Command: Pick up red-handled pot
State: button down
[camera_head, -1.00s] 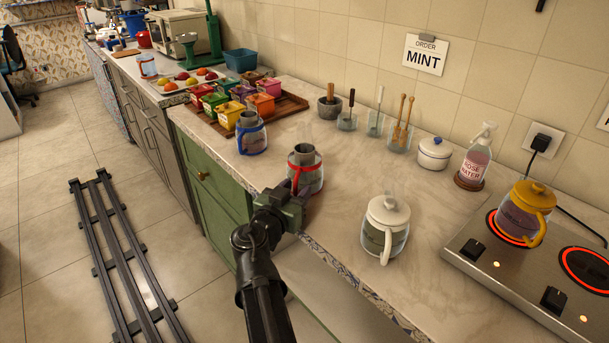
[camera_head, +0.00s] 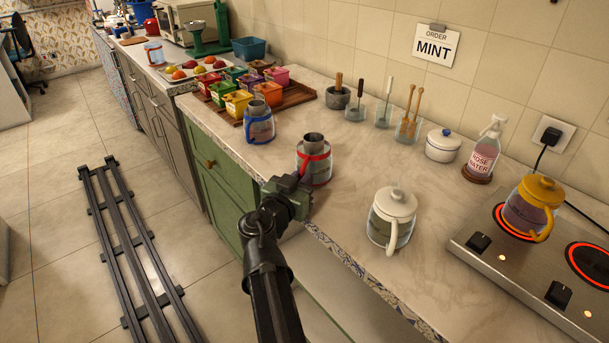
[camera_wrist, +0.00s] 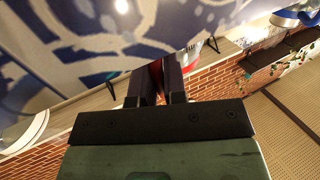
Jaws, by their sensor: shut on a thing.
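The red-handled pot (camera_head: 314,168) is a clear glass pot with a red band and handle and a grey metal insert in its open top. It is upright at the counter's front edge; whether its base touches the counter is unclear. My gripper (camera_head: 303,190) is at its near side, shut on the red handle. In the wrist view the two dark fingers of my gripper (camera_wrist: 160,82) are close together, with a sliver of red handle (camera_wrist: 156,70) between them. The rest of the pot is hard to make out there.
A blue-handled pot (camera_head: 258,125) stands behind to the left. A white-lidded pot (camera_head: 391,218) stands to the right. A yellow-lidded pot (camera_head: 530,207) is on a glowing burner of the stove (camera_head: 520,268). Bare counter (camera_head: 350,190) lies between the red-handled and white-lidded pots.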

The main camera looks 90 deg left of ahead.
notch_tip(320, 180, up, 20)
jog(key=p, duration=1.9)
jog(key=shift+p, duration=0.3)
jog(key=n+g+y, duration=0.1)
jog(key=g, duration=0.1)
jog(key=shift+n+g, duration=0.4)
